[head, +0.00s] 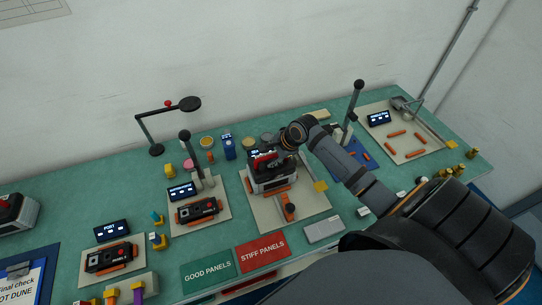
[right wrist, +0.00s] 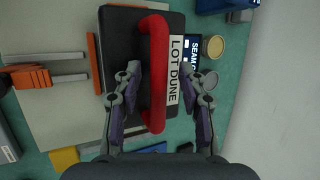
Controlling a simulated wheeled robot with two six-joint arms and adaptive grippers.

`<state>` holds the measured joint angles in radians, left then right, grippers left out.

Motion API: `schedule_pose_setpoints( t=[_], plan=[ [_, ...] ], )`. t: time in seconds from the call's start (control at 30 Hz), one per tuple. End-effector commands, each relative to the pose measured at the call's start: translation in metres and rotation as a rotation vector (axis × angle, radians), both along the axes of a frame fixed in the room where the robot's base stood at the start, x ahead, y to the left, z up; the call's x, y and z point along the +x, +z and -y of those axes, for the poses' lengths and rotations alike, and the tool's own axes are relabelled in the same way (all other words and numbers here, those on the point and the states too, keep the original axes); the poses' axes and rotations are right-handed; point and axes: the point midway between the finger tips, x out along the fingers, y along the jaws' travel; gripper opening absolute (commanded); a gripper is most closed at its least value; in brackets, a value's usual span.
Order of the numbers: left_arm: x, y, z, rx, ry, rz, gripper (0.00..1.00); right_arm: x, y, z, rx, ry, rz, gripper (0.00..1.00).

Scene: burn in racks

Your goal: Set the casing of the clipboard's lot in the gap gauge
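A casing (head: 270,180) with a grey body, black lid and red handle sits on a beige station plate in the head view, middle of the bench. In the right wrist view its black lid (right wrist: 122,45) bears the label LOT DUNE (right wrist: 174,72). My right gripper (right wrist: 165,75) is open above the lid, its fingers apart on either side of the red handle (right wrist: 155,100); it also shows in the head view (head: 283,150). A partly hidden display (right wrist: 192,58) reads SEAM. The clipboard (head: 22,278) reads "Final check" and "OT DUNE", cut by the frame. My left gripper is out of view.
Another red-handled casing (head: 14,214) stands at the far left. Stations with black-and-orange units (head: 198,210) and a PORT display (head: 112,229) lie left. Green GOOD PANELS (head: 208,271) and red STIFF PANELS (head: 262,252) mats lie in front. A lamp-like stand (head: 188,104) rises behind.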

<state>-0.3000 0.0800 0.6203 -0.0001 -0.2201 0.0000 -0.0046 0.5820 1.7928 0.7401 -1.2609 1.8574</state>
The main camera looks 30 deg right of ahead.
Motion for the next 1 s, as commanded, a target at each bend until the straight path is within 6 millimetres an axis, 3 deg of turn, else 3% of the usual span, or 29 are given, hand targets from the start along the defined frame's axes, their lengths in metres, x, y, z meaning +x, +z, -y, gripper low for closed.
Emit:
schedule_pose_setpoints(
  t=[0.27,0.63,1.0],
  plan=[
    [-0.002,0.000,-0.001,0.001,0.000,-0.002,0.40,-0.002,0.001,0.002,-0.003,-0.001,-0.004,0.42],
    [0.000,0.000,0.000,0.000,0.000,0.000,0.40,-0.027,0.051,0.014,-0.009,0.002,0.000,0.42],
    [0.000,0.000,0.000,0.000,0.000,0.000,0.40,-0.034,0.065,0.015,0.001,-0.001,-0.001,0.42]
  ],
)
